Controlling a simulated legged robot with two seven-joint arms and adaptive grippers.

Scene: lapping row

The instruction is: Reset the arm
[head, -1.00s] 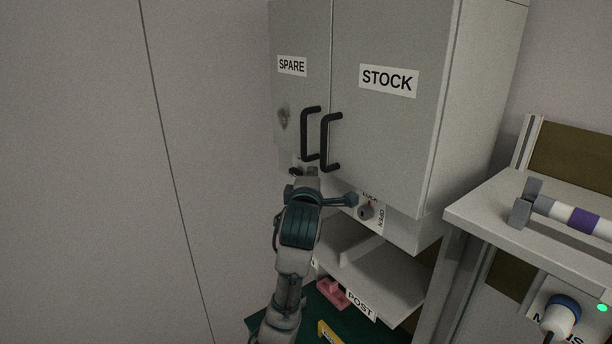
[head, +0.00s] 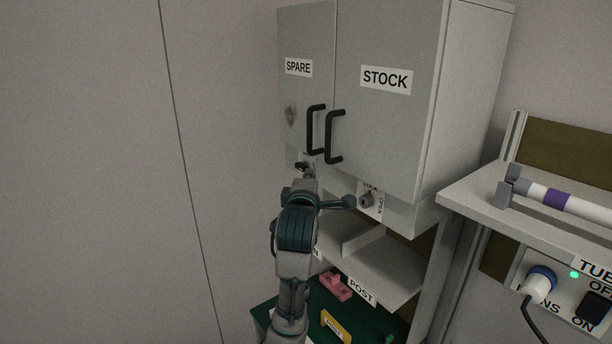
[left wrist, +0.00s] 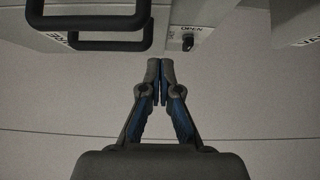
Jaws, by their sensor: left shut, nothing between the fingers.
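My left gripper (left wrist: 160,66) is shut and empty in the left wrist view, its two fingertips together. In the head view the left gripper (head: 305,170) is at the end of my raised left arm, just below the cabinet doors and left of the lock dial (head: 367,201). The arm hides part of the cabinet's lower edge. The grey cabinet has a SPARE door (head: 300,35) and a STOCK door (head: 390,120), both shut, each with a black handle. The handles also show in the left wrist view (left wrist: 105,45). My right gripper is not in view.
Below the cabinet is a shelf labelled POST (head: 362,290). A pink block (head: 335,286) and a yellow piece (head: 336,325) lie near a green surface. At right, a ledge (head: 470,200) carries a white and purple tube (head: 556,197), above a plug and switch panel. The left wall is bare.

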